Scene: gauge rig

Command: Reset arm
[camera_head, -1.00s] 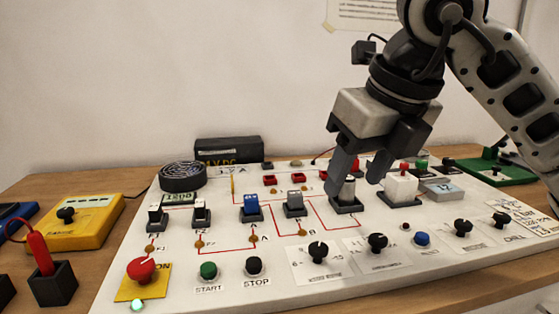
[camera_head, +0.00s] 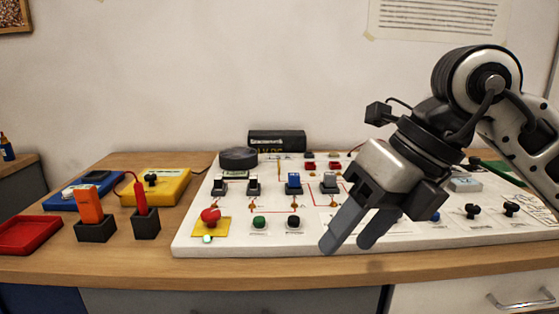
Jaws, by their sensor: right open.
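My right gripper (camera_head: 346,243) is open and empty. It hangs over the front edge of the white gauge panel (camera_head: 190,240), right of the middle, and hides part of the panel behind it. My right arm comes in from the right. My left gripper is not in view. On the panel I see a red knob on a yellow plate (camera_head: 210,215), a green button (camera_head: 259,222), a black button (camera_head: 293,222) and a blue switch (camera_head: 294,182).
Left of the panel stand a yellow meter (camera_head: 172,187), a blue meter (camera_head: 80,195), a red probe (camera_head: 140,196) and an orange-handled tool (camera_head: 89,206) in black holders, and a red tray (camera_head: 28,235). A black box (camera_head: 277,141) stands behind the panel. Bare wood shows along the table's front edge.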

